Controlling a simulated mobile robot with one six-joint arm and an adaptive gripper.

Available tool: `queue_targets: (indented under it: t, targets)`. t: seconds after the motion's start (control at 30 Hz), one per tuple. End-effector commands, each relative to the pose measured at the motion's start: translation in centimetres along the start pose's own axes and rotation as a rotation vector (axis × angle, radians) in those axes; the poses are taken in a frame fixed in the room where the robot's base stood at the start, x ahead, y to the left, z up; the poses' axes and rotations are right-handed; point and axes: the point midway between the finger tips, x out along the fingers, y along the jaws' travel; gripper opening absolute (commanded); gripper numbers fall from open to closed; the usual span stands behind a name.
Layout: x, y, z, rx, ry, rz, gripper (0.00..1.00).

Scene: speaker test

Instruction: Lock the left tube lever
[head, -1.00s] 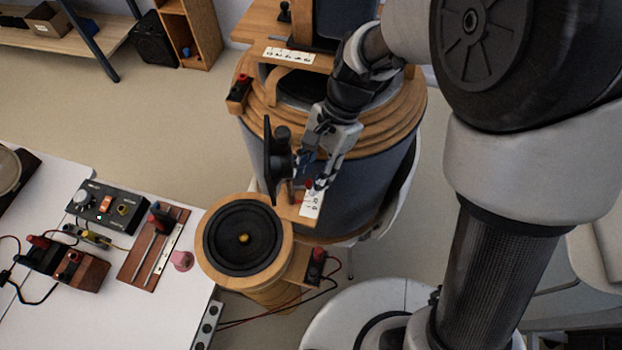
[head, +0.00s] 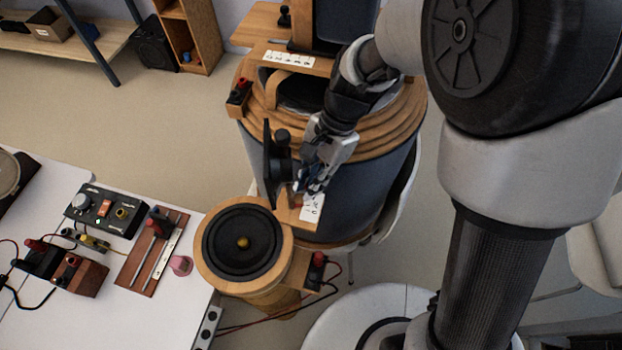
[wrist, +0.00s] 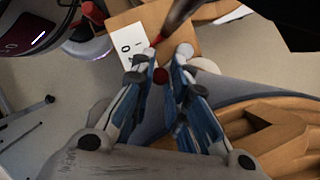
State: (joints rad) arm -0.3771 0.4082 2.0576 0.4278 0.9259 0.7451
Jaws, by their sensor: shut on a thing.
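The label also shows in the wrist view (wrist: 132,46).
A black upright disc (head: 272,165) stands just left of my gripper. A round black speaker (head: 240,243) in a wooden ring is in front. A white table (head: 50,210) at left carries a control box (head: 105,209) and a brown board (head: 152,250). Open floor lies behind.

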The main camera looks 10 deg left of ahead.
Motion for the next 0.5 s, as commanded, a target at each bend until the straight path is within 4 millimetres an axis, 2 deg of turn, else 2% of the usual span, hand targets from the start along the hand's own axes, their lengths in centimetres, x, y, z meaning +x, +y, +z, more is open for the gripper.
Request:
queue_targets:
  t: [0.5]
  targets:
    - [-0.21, -0.31, -0.09, -0.066, 0.001, 0.029, 0.0]
